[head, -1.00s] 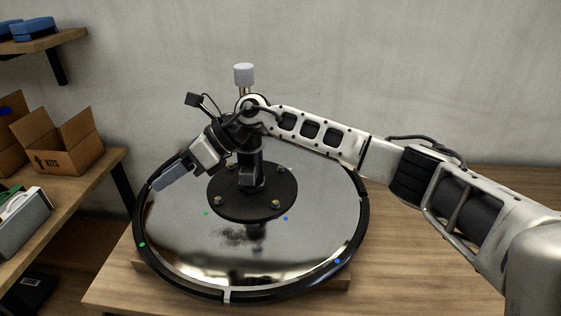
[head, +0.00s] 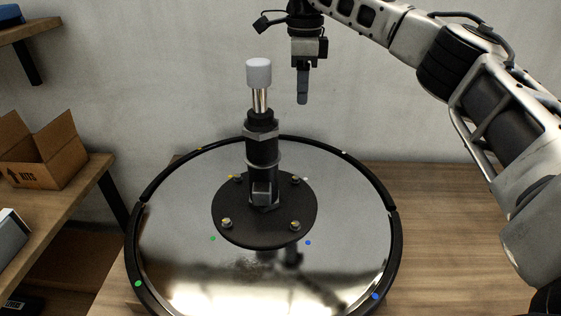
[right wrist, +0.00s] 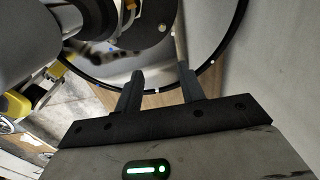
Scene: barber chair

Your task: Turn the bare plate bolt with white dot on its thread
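The black round plate (head: 264,235) sits on the shiny disc base, with bolts near its edge. The near bolts are front left (head: 226,223) and front right (head: 295,225); the far bolts are back left (head: 238,179) and back right (head: 295,180). My right gripper (head: 302,97) points down above the back right of the disc, clear of the bolts. In the right wrist view its fingers (right wrist: 160,88) are apart and empty. My left gripper is out of view.
An upright black column (head: 262,152) with a white cap (head: 259,72) rises from the plate. The disc's raised black rim (head: 397,240) carries coloured dots. Shelves with a cardboard box (head: 42,150) stand at left. The wooden table (head: 460,220) is clear at right.

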